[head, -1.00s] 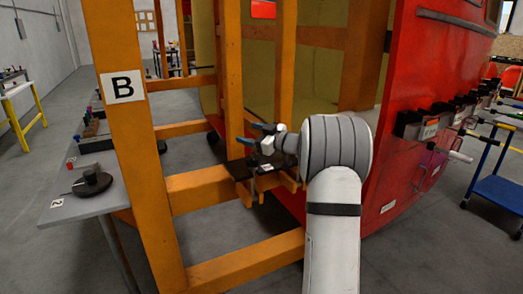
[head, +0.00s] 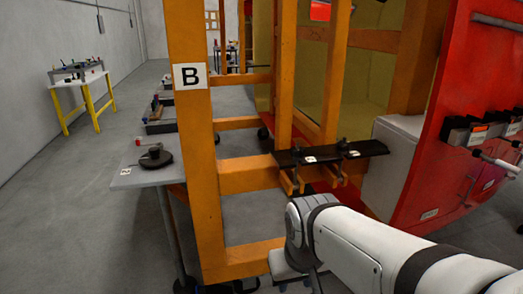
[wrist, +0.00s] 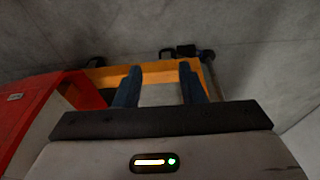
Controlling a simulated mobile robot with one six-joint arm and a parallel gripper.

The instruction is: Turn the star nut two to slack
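In the head view a black shelf (head: 330,153) is fixed on the orange frame and carries two small dark knobs with white labels. The left knob (head: 297,151) and the right knob (head: 344,144) are the likely star nuts. Their label numbers are too small to read, so I cannot tell which is two. My arm reaches in below and in front of the shelf, and my gripper's fingers are not clear there. In the wrist view my gripper (wrist: 160,68) has its two blue fingers apart, with nothing held between them.
The orange post marked B (head: 190,78) stands left of the shelf. A grey table (head: 150,177) with a black round device is further left. A grey box (head: 393,165) and the red train nose (head: 450,150) with levers stand right. Open floor lies at left.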

